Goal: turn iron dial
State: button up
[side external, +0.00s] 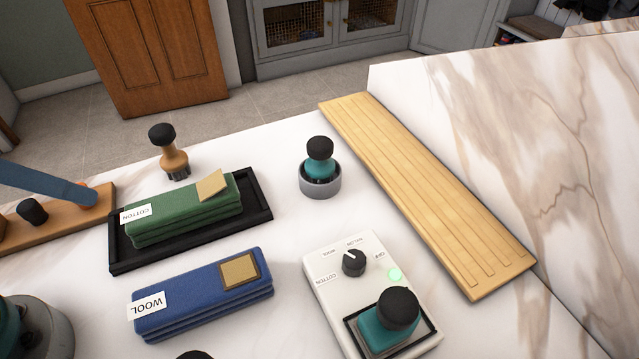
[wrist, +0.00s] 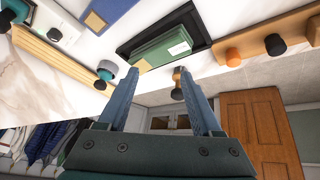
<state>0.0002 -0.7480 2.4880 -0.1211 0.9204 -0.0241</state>
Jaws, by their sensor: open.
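The iron dial (side external: 353,262) is a black knob on a white iron station (side external: 322,285). Its white mark points to the upper left, around the small wool and nylon labels; I cannot tell exactly which. Cotton and off labels also surround it. A teal iron (side external: 384,328) with a black knob rests in the station's black-edged bay. In the wrist view the dial (wrist: 55,34) is at the upper left. My gripper (wrist: 158,73) is open and empty, its blue fingers apart, well away from the dial. In the side view its fingertips cannot be made out clearly.
Green cotton cloths (side external: 182,218) lie in a black tray (side external: 263,192); blue wool cloths (side external: 205,300) lie in front. A wooden knob rack (side external: 65,222) is left.

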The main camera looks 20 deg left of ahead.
jog(key=w+d+r+n+g+h, duration=0.2)
jog(key=d+r+n+g+h, duration=0.15)
jog(key=d+h, duration=0.45)
jog(key=n+h, duration=0.5)
jog(key=n, duration=0.7)
send_over(346, 256)
jog(key=w+a, duration=0.2)
jog(key=a, duration=0.4)
notch_tip(346, 256, down, 8)
jog(key=shift+n+g+y, duration=0.3)
jog(key=shift+n+g, duration=0.55)
jog(key=shift+g, duration=0.1)
jog(key=f, duration=0.2)
jog(key=s+f, duration=0.1)
jog(key=f, duration=0.1)
jog(key=d+f, duration=0.1)
jog(key=f, duration=0.2)
jog(key=shift+s, duration=0.4)
jog(key=x, duration=0.4)
jog(key=shift+s, duration=0.15)
jog(key=shift+d+f, duration=0.25)
jog(key=shift+d, duration=0.25)
